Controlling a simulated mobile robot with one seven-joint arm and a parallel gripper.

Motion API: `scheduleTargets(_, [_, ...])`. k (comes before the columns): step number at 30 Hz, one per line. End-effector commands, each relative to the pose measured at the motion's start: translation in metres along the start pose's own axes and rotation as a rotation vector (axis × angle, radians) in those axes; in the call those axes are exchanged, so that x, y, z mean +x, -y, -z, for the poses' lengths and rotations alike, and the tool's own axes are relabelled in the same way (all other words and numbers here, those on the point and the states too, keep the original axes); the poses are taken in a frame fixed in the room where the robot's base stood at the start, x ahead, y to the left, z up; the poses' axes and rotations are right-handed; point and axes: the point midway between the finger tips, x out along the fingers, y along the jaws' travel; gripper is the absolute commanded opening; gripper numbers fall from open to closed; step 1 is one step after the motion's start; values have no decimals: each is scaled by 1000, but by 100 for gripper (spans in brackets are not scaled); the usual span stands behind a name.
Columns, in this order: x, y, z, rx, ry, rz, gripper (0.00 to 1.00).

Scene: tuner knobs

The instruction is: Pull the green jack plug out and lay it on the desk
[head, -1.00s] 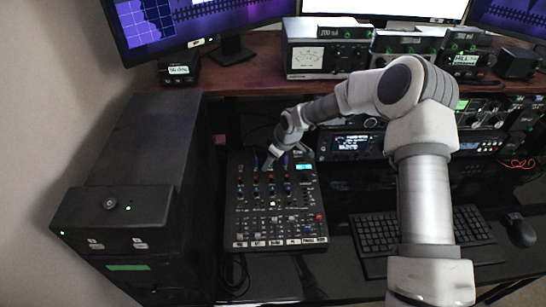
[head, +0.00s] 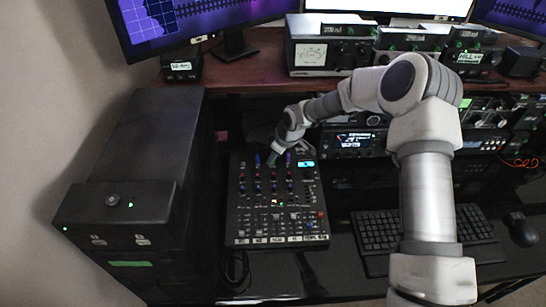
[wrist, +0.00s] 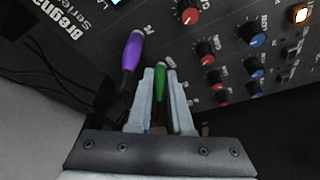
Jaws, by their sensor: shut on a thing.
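The green jack plug (wrist: 160,82) shows between the two fingers of my gripper (wrist: 163,84) in the wrist view. The fingers are shut on it. Its far end points toward the mixer (wrist: 225,45), and I cannot tell whether its tip is still in a socket. In the head view my gripper (head: 274,157) is over the upper edge of the mixer (head: 232,205), and the green plug is mostly hidden there.
A purple plug (wrist: 131,55) stands close to my left finger; it also shows in the head view (head: 288,158). A blue plug (head: 257,160) is left of my gripper. A keyboard (head: 380,232) and mouse (head: 521,229) lie right. Bare dark desk (head: 330,275) shows in front.

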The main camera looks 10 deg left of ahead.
Motion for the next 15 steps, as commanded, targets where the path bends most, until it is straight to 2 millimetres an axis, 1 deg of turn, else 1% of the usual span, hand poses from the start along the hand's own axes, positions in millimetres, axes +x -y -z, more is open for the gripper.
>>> scheduleTargets(1, [-5, -1, 2, -1, -1, -2, 0])
scheduleTargets(3, [-7, -1, 4, -1, -2, -2, 0])
scheduleTargets(15, [-18, 0, 7, 0, -1, -1, 0])
